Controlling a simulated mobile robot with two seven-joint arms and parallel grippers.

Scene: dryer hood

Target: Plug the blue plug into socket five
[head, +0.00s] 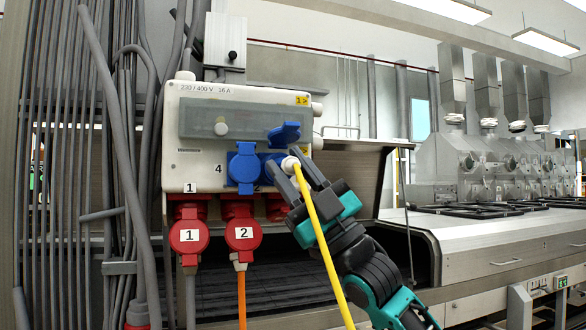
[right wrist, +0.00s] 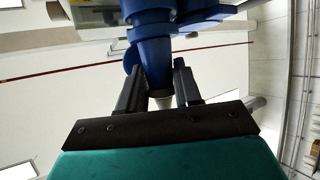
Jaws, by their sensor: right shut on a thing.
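The grey socket box (head: 205,135) hangs at the left of the head view. Its blue socket marked 4 (head: 243,168) has its lid down. Right of it, a blue socket with its lid (head: 285,134) raised is mostly hidden; its number is not visible. My right gripper (head: 287,164) is shut on the plug at this socket. The plug's pale rear end (head: 290,163) and yellow cable (head: 318,240) show. In the right wrist view, the blue plug (right wrist: 153,60) between the fingers meets the larger blue socket parts; I cannot tell how deep it sits. My left gripper is not in view.
Red plugs 1 (head: 189,236) and 2 (head: 243,234) hang below the box, the second on an orange cable (head: 242,297). Grey conduits (head: 100,130) fill the left. A steel counter (head: 480,240) with burners stands at right.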

